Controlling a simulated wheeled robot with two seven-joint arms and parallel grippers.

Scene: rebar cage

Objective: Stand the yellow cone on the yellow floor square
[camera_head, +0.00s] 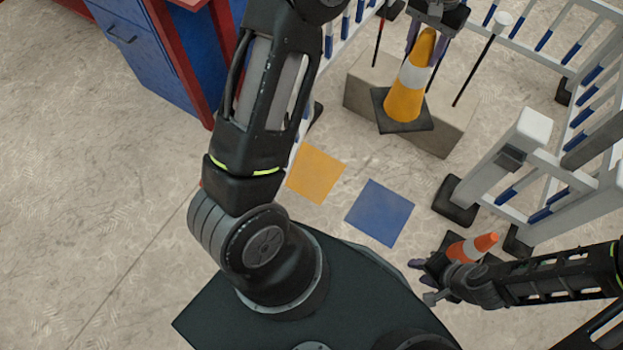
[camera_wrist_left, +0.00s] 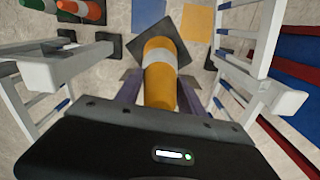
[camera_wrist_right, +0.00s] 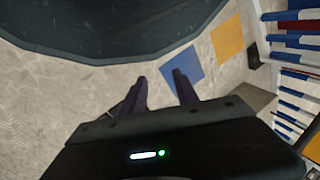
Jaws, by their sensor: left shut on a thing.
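The yellow cone (camera_head: 407,90) has a white band and a black square base. My left gripper (camera_head: 422,40) is shut on its upper part and holds it roughly upright in front of a grey-brown block. The cone (camera_wrist_left: 162,72) also shows between the fingers of my left gripper (camera_wrist_left: 152,92) in the left wrist view. The yellow floor square (camera_head: 316,174) lies bare on the floor, nearer to my base than the cone. It shows in the left wrist view (camera_wrist_left: 196,24) and the right wrist view (camera_wrist_right: 228,39) too. My right gripper (camera_wrist_right: 160,82) is open and empty above the floor.
A blue floor square (camera_head: 380,213) lies beside the yellow one. An orange cone (camera_head: 472,248) stands near my right gripper. White barriers (camera_head: 510,150) stand at the right, the block (camera_head: 370,88) behind, and a blue cabinet (camera_head: 150,60) at upper left.

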